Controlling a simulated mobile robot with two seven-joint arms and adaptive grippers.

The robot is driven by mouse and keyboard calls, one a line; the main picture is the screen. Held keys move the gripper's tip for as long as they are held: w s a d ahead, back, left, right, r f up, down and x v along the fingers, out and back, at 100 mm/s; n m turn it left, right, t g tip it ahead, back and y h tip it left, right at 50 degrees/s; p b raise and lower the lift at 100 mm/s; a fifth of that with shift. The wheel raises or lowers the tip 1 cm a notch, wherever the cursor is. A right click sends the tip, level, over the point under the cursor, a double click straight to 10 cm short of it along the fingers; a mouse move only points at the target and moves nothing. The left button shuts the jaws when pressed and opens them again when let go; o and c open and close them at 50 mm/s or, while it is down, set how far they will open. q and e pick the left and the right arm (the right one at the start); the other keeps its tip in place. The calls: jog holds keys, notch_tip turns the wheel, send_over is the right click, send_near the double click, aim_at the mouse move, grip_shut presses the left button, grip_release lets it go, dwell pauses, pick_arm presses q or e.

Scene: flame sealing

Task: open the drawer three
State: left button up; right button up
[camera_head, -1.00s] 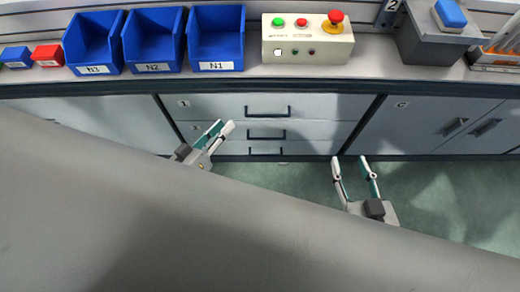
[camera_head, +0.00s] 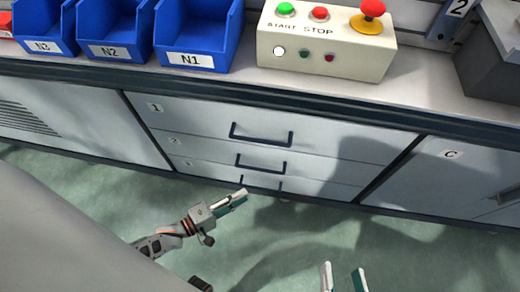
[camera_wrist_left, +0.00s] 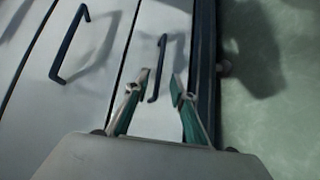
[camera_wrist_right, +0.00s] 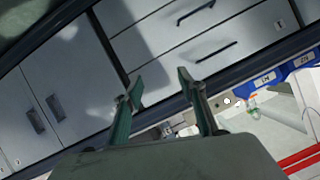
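Drawer three (camera_head: 208,172) is the bottom drawer of the middle cabinet and looks shut. Its dark bar handle (camera_head: 262,180) also shows in the left wrist view (camera_wrist_left: 157,68), nearest the cabinet's bottom edge. My left gripper (camera_head: 240,199) is just below this handle in the head view. In the left wrist view it is open (camera_wrist_left: 161,84), and the handle appears between its fingertips. I see no contact, and the remaining distance is hard to judge. My right gripper (camera_head: 344,270) is open and empty, low in the head view; it also shows in the right wrist view (camera_wrist_right: 158,84).
Drawer one (camera_head: 205,115) and drawer two (camera_head: 210,150) are shut above. Blue bins (camera_head: 199,38) and a START/STOP button box (camera_head: 325,45) stand on the counter. Cabinet C (camera_head: 435,180) is at right. Green floor (camera_head: 400,262) lies clear in front.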

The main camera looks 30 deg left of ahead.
aim_at(257, 188)
pick_arm(q)
jog(key=b+x, duration=0.1)
jog(key=x, duration=0.6)
jog(key=shift+w+d+b, duration=0.1)
jog(key=shift+w+b, duration=0.2)
jog(key=shift+b, duration=0.05)
grip_shut()
pick_arm(e)
jog(key=shift+s+a+f+m, duration=0.1)
jog(key=shift+s+a+m, duration=0.1)
jog(key=shift+a+m, duration=0.35)
jog(key=shift+s+a+f+m, duration=0.1)
jog(key=shift+s+a+m, duration=0.05)
jog(key=shift+a+m, duration=0.35)
